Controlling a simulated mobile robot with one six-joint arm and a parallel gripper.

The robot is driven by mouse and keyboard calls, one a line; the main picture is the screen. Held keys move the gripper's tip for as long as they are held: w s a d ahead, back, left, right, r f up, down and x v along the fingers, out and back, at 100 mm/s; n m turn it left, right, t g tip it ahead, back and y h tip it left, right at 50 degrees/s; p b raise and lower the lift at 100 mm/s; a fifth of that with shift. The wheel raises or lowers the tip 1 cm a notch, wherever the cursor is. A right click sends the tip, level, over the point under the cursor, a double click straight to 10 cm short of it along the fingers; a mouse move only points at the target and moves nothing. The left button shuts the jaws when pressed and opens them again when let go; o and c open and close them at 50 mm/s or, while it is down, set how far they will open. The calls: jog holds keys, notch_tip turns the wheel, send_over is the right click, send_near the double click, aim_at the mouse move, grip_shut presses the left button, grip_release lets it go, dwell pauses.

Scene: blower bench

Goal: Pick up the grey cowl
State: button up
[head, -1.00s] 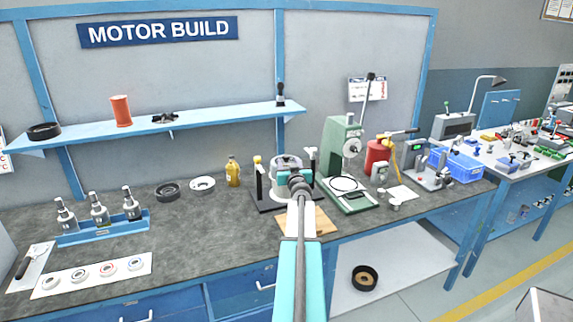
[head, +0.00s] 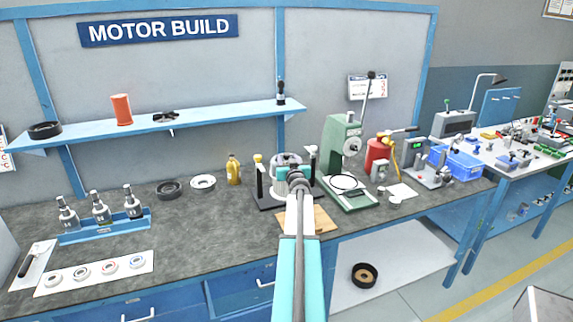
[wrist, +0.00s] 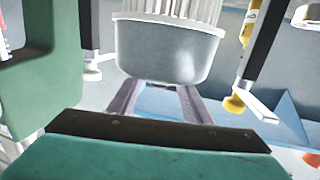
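The grey cowl (wrist: 168,50) is a smooth light-grey cup in the wrist view, against a pale ribbed body. It sits in the fixture in the head view (head: 286,160), between two dark upright posts, partly hidden by my arm. My gripper (wrist: 160,98) points at the cowl from the front. Its two dark fingers stand apart with a gap between them, so it looks open. The finger tips run up to the cowl's edge and are hidden there; I cannot tell whether they touch it.
A green press (head: 345,150) stands just right of the fixture and a yellow bottle (head: 233,169) just left. A wooden board (head: 318,219) lies in front.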

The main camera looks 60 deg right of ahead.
grip_shut()
jog(key=shift+r, duration=0.2)
notch_tip(320, 180, up, 10)
jog(key=p, duration=0.2)
jog(key=shift+f, duration=0.2)
dwell(0.4)
dwell(0.6)
